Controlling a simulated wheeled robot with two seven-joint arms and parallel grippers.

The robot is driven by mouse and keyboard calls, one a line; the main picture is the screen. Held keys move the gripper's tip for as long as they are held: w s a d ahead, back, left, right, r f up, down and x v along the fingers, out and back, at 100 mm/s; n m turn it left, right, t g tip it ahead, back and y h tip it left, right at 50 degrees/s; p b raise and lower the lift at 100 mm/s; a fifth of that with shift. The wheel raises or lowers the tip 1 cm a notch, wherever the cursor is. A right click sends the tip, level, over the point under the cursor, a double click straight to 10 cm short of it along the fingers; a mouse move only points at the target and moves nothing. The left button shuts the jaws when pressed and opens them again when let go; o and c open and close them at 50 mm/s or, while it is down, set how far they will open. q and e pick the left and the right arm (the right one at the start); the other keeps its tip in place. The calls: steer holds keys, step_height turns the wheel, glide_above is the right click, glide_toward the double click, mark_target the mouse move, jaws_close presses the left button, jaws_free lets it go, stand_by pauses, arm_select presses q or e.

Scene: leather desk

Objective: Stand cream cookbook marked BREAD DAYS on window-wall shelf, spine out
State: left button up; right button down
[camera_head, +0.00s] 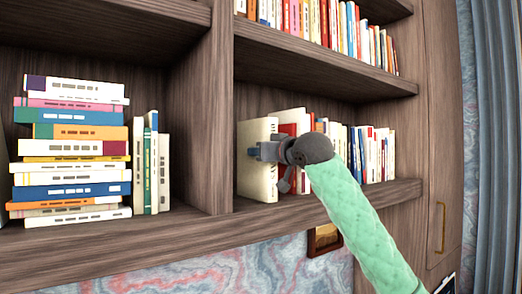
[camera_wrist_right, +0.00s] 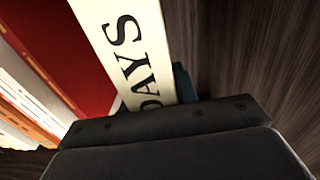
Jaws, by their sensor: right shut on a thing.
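The cream cookbook (camera_head: 258,168) stands upright in the right bay of the middle shelf (camera_head: 310,205), at the left end of a row of books. Its spine shows in the right wrist view (camera_wrist_right: 127,45), with the letters "DAYS" readable and the rest of the title hidden. My right gripper (camera_head: 262,151) reaches in from the right and is shut on the cream cookbook. In the right wrist view the dark gripper body covers the lower part of the spine. My left gripper is not in view.
A red book (camera_wrist_right: 65,50) stands close beside the cream one, with more books to its right. A wooden upright (camera_head: 208,110) bounds the bay on the left. A stack of books (camera_head: 72,150) lies in the left bay. Another shelf (camera_head: 320,65) runs above.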

steer(key=shift+s+r, duration=0.1)
steer(key=c, duration=1.1)
jaws_free()
steer(key=shift+f, duration=0.2)
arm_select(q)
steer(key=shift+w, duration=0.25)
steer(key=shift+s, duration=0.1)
arm_select(e)
steer(key=shift+r, duration=0.15)
arm_select(q)
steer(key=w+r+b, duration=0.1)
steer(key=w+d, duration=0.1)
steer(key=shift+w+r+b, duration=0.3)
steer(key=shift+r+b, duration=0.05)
steer(key=shift+b, duration=0.05)
arm_select(e)
steer(key=v, duration=1.2)
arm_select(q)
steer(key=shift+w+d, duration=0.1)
